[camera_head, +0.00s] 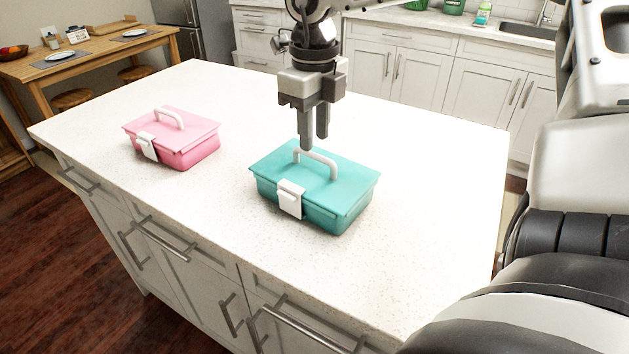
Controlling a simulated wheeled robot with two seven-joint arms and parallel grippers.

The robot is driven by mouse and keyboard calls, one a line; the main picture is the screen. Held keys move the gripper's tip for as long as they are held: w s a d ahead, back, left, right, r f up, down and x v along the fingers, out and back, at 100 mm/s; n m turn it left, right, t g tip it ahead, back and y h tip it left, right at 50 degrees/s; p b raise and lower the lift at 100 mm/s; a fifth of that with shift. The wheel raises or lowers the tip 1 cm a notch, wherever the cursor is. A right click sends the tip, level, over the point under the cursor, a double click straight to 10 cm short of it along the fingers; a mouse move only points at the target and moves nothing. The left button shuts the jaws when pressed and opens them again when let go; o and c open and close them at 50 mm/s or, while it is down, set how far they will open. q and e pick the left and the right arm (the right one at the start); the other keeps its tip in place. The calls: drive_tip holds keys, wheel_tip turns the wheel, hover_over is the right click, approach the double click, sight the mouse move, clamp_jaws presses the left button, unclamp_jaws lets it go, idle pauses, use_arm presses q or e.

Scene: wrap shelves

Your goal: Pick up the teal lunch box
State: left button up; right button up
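The teal lunch box (345,195) sits closed and upright on the white countertop (420,150). It has a white arched handle (318,158) on its lid and a white latch (290,198) on its front. My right gripper (313,142) points straight down just above the handle, near its left part. Its two dark fingers are apart with nothing between them. Whether a fingertip touches the handle I cannot tell. My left gripper is not in view.
A pink lunch box (178,140) with a white handle stands to the left on the same counter. The counter is otherwise clear. White cabinets with a sink (526,30) are behind, and a wooden table (85,57) is at the far left.

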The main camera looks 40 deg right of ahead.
sight(315, 154)
drive_tip(key=shift+s+a+f+p, duration=0.1)
drive_tip(key=shift+f+p, duration=0.5)
drive_tip(key=shift+f, duration=2.05)
clamp_jaws()
